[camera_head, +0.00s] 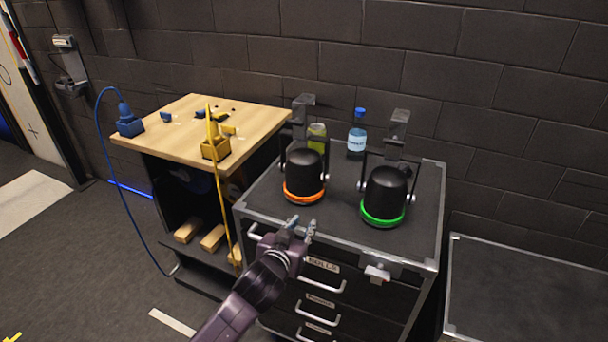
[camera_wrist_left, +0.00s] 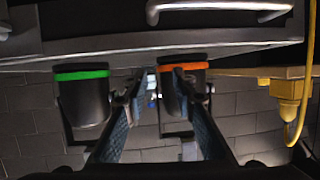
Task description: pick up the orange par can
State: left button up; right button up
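The orange par can (camera_head: 304,176) is a black can with a glowing orange ring, standing on top of the black drawer case (camera_head: 341,222) near its front left. My left gripper (camera_head: 301,228) is in front of it, by the case's front edge, apart from the can in the head view. The left wrist view looks upside down. There the left gripper (camera_wrist_left: 157,77) has its fingers apart with nothing held between them, and one finger overlaps the orange can (camera_wrist_left: 195,67). My right gripper is in neither view.
A similar can with a green ring (camera_head: 384,199) stands right of the orange one. A green container (camera_head: 317,137) and a blue-capped bottle (camera_head: 357,135) stand behind. A wooden-topped table (camera_head: 190,140) with yellow and blue cable connectors adjoins on the left.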

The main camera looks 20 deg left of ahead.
aim_at(327, 154)
pick_arm(q)
jog(key=w+r+t, duration=0.1)
jog(key=w+r, duration=0.2)
jog(key=w+r+t+h, duration=0.1)
jog(key=w+r, duration=0.3)
jog(key=w+r+t, duration=0.2)
jog(key=w+r, duration=0.1)
jog(key=r, duration=0.1)
jog(key=shift+w+d+r+m+h, duration=0.1)
jog(key=shift+w+d+m+h, duration=0.2)
jog(key=shift+w+m, duration=0.1)
jog(key=shift+w+p, duration=0.35)
jog(key=shift+w, duration=0.4)
jog(key=shift+w+r, duration=0.1)
jog(key=shift+w, duration=0.2)
jog(key=w+p, duration=0.1)
jog(key=w, duration=0.3)
jog(key=shift+w, duration=0.15)
jog(key=shift+c, duration=0.5)
grip_shut()
